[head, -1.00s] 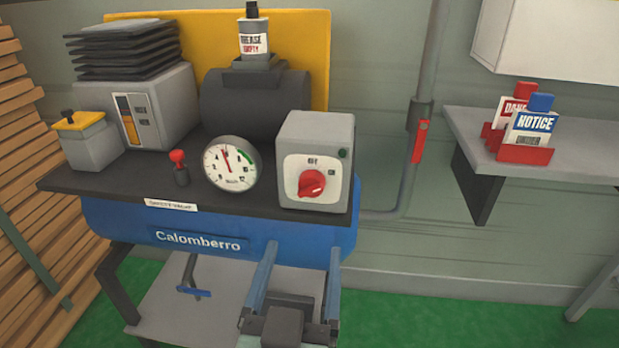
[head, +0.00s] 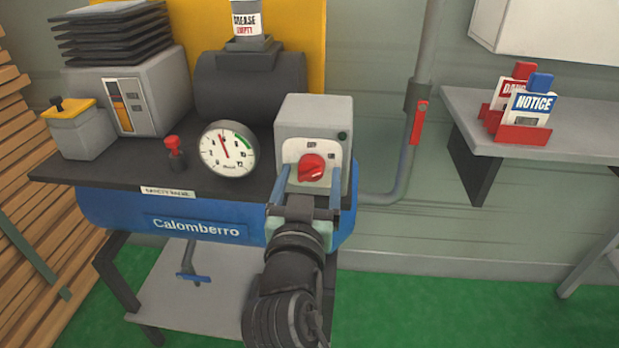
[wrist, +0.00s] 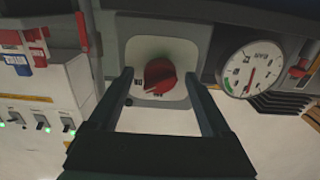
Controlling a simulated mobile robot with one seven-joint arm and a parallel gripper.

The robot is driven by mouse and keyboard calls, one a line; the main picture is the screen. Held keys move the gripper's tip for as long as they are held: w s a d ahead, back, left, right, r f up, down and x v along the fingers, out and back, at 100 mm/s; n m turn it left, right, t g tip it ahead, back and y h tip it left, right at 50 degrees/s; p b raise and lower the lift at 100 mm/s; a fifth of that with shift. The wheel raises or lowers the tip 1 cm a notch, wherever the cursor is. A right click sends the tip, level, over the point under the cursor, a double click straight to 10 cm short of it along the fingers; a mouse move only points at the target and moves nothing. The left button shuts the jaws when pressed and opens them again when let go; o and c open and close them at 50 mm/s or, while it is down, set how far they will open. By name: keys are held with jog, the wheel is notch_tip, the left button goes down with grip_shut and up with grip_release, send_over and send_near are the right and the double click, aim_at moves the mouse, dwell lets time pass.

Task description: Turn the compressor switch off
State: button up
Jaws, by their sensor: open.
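The compressor switch is a red rotary knob (head: 311,168) on a white plate on the front of a grey box (head: 313,115), at the right end of the blue Calomberro compressor (head: 215,226). The knob also shows in the wrist view (wrist: 160,76), near the top middle. My gripper (head: 309,172) is open, its two fingers pointing at the switch, one towards each side of the knob. In the wrist view the fingers (wrist: 162,82) flank the knob, with a gap on both sides. I cannot tell how deep the fingertips reach around it.
A pressure gauge (head: 229,149) and a small red-topped valve (head: 174,151) stand left of the switch box. A pipe with a red lever (head: 419,130) runs up the wall at right. A shelf (head: 575,119) holds DANGER and NOTICE cards.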

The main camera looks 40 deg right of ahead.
grip_shut()
dwell(0.4)
jog(key=shift+n, duration=0.3)
jog(key=n+p, duration=0.4)
jog(key=n, duration=0.1)
jog(key=shift+r, duration=0.15)
jog(key=n+p, duration=0.2)
jog(key=n, duration=0.1)
jog(key=shift+n+p, duration=0.35)
jog(key=shift+n, duration=0.05)
jog(key=shift+n+p, duration=0.75)
jog(key=shift+n, duration=0.55)
